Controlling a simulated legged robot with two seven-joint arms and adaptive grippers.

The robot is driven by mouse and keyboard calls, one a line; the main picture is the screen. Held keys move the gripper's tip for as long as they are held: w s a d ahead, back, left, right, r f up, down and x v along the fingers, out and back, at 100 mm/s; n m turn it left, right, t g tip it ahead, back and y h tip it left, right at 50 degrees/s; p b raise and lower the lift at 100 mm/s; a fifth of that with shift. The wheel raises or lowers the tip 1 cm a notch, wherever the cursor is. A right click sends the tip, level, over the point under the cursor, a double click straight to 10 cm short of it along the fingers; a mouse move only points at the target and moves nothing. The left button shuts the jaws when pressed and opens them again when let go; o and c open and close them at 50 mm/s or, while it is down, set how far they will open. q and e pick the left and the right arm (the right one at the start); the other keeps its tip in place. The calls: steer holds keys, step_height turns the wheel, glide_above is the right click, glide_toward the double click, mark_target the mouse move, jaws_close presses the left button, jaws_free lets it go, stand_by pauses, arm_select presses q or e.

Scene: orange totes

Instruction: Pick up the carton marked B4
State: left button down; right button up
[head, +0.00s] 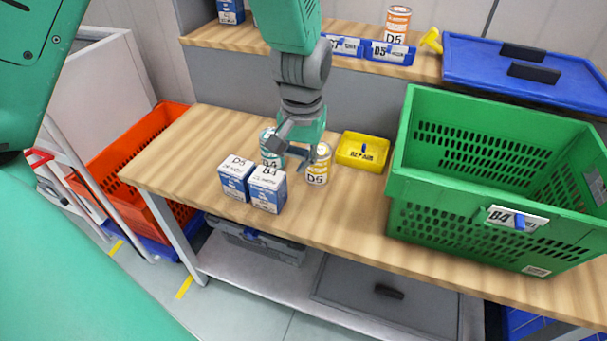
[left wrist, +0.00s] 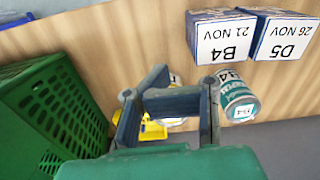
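The B4 carton (head: 267,189), blue and white, stands upright near the front edge of the workbench. A matching D5 carton (head: 236,178) stands close on its left. In the left wrist view the B4 carton (left wrist: 222,38) and D5 carton (left wrist: 283,36) show at the top right, labels upside down. My left gripper (head: 298,160) is open and empty, behind and to the right of the B4 carton, above the bench among the cans. It shows in the left wrist view too (left wrist: 187,78), apart from both cartons. My right gripper is not in view.
A teal B4 can (head: 269,146) and a yellow D5 can (head: 317,165) stand close to the gripper. A yellow bin (head: 362,151) and a large green crate (head: 483,222) stand to the right. An orange tote (head: 112,150) is left of the bench. Bare wood lies before the crate.

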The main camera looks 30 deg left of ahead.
arm_select(q)
steer(key=shift+w+d+r, duration=0.15)
steer(key=shift+d+r, duration=0.1)
steer(key=shift+d, duration=0.05)
steer(key=c, duration=1)
jaws_free()
steer(key=shift+a, duration=0.15)
steer(key=o, duration=0.5)
steer(key=shift+a, duration=0.15)
steer(key=shift+o, duration=0.2)
